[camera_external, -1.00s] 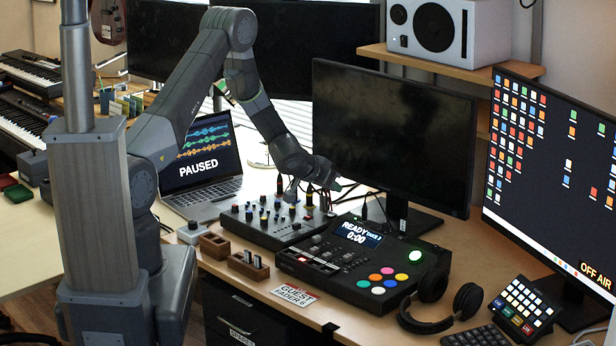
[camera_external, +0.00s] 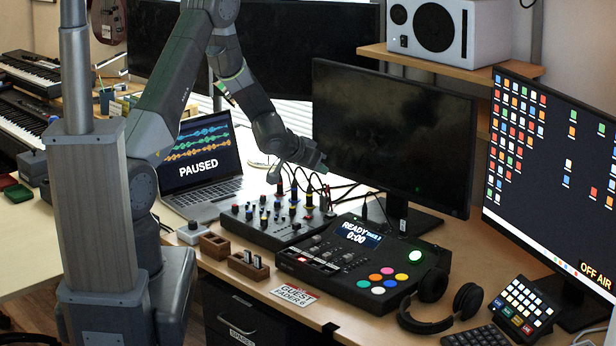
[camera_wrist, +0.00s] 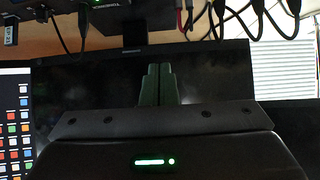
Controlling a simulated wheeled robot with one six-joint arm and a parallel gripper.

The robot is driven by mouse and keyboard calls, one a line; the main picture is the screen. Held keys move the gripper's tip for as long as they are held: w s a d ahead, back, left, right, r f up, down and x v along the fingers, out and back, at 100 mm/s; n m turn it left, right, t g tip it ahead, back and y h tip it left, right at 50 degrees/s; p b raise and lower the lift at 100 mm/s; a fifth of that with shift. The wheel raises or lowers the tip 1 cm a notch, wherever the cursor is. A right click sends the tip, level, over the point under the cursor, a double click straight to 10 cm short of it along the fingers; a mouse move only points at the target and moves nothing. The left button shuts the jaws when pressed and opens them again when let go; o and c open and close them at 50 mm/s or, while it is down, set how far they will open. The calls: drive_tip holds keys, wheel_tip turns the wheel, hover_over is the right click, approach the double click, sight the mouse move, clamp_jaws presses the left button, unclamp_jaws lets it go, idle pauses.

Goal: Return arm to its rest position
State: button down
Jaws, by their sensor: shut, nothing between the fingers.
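My arm rises from its base at the left in the external view and bends down over the desk.
A laptop (camera_external: 203,160) reading PAUSED stands left of the mixer. The dark monitor (camera_external: 395,135) is close to the right of my gripper. A control deck (camera_external: 365,265), headphones (camera_external: 465,305) and cables (camera_external: 300,180) fill the desk.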

drive_tip(key=b, duration=0.2)
hover_over(333, 214)
drive_tip(key=f, duration=0.9)
drive_tip(key=shift+w+d+f, duration=0.15)
drive_tip(key=shift+d+f, duration=0.05)
drive_tip(key=shift+f, duration=0.2)
drive_tip(key=shift+a+f+b, duration=0.15)
drive_tip(key=shift+f+b, duration=0.85)
drive_tip(key=shift+r, duration=0.1)
